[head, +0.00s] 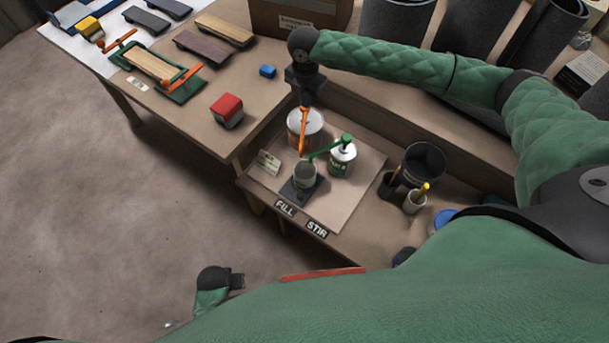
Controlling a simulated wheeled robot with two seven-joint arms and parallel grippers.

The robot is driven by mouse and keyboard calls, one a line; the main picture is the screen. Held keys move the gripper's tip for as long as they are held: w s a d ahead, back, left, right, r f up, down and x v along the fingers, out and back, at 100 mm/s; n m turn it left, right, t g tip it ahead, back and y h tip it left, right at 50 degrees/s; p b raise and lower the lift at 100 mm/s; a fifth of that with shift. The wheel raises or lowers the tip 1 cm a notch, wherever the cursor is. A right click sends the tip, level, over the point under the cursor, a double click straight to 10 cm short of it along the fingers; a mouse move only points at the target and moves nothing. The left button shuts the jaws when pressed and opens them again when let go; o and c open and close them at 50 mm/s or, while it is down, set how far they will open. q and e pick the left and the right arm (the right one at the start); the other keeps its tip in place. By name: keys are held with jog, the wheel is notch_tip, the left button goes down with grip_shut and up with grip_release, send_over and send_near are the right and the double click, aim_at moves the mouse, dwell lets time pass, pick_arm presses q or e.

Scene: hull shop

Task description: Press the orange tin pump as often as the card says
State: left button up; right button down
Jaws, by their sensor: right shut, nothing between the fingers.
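The orange tin pump (303,140) stands on a wide tin (292,132) at the back of a wooden board on the bench. My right gripper (306,99) is shut and empty, pointing down at the top of the orange pump. I cannot tell whether it touches the pump. A small card (268,162) stands at the board's left; its writing is too small to read. A grey cup (305,174) sits on a dark pad in front, below the spouts. My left gripper (238,281) hangs low at the bottom, apart from the bench; its jaws are unclear.
A second tin with a green pump (342,158) stands right of the cup. FILL (285,208) and STIR (317,229) labels mark the front edge. A dark bucket (425,162) and pots with tools stand at right. A red-topped block (227,109) sits on the left bench.

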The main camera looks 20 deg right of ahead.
jog(key=shift+f, duration=0.85)
jog(key=shift+r+p, duration=1.25)
jog(key=shift+r, duration=0.2)
jog(key=shift+f, duration=0.3)
